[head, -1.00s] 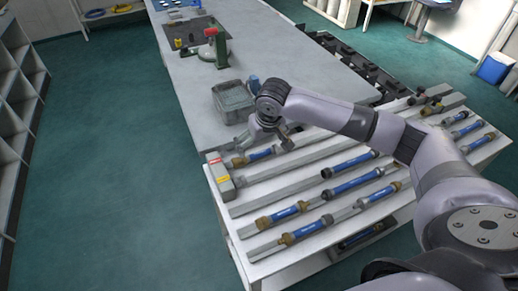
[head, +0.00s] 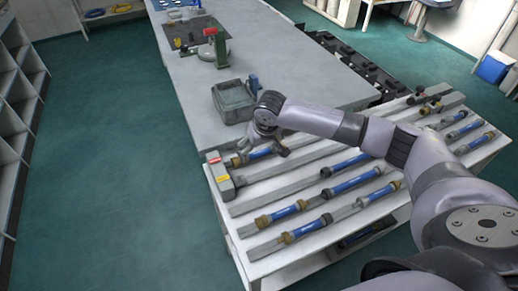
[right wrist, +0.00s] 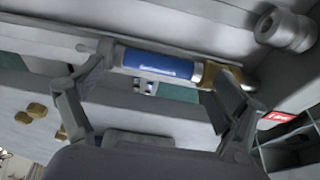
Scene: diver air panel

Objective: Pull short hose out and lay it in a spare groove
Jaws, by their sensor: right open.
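A short hose (head: 259,154), blue with a brass end fitting, lies in the rearmost groove of the white rack, beside the end block with red and yellow labels (head: 220,175). My right gripper (head: 265,146) is open and hangs just over this hose. In the right wrist view the blue hose (right wrist: 155,63) with its brass fitting (right wrist: 213,75) lies across the space between my two spread fingers. I cannot tell whether the fingers touch it. My arm hides part of the rack behind it. My left gripper is not in view.
Several other blue hoses lie in the front grooves, such as one with brass ends (head: 282,213). Bare groove length shows in the rack's middle (head: 290,180). A grey bin (head: 233,101) stands behind the rack on the grey bench (head: 215,70).

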